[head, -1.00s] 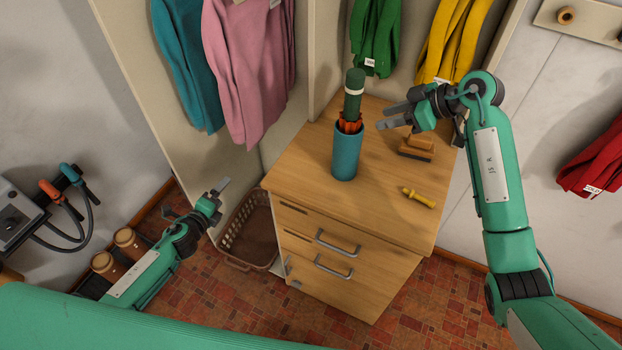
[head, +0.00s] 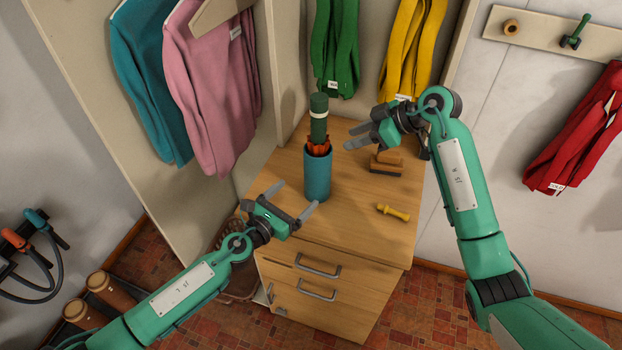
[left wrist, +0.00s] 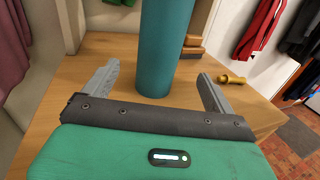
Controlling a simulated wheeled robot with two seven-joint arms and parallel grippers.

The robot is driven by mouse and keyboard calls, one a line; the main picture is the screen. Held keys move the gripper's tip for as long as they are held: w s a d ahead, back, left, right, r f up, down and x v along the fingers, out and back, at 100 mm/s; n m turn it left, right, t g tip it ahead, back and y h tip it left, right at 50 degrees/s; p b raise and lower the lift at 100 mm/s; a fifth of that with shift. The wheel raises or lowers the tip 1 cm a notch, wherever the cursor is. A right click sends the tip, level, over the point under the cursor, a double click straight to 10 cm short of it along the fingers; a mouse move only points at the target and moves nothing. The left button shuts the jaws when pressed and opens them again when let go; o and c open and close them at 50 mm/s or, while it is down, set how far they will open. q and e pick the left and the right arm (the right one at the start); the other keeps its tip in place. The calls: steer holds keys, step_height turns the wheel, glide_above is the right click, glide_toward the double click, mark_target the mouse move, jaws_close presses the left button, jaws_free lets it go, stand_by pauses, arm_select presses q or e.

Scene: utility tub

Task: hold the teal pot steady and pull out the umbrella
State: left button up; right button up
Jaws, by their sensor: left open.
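The teal pot (head: 317,176) stands upright on the wooden cabinet top. The umbrella (head: 319,122) stands in it, with a dark green upper part, a pale band and orange-red folds at the pot's rim. My left gripper (head: 294,203) is open, in front and to the left of the pot, not touching it. In the left wrist view the pot (left wrist: 167,45) rises beyond and between the two spread fingers (left wrist: 160,88). My right gripper (head: 362,142) has its fingers apart, to the right of the umbrella, and holds nothing.
A brush (head: 386,163) and a yellow-handled tool (head: 393,212) lie on the cabinet top (head: 355,230) right of the pot. Green (head: 335,45), yellow (head: 410,45) and pink (head: 212,95) garments hang behind. A basket (head: 240,285) is on the floor left of the cabinet.

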mark_target(318, 173)
arm_select(q)
steer(key=x, duration=1.1)
steer(key=c, duration=1.3)
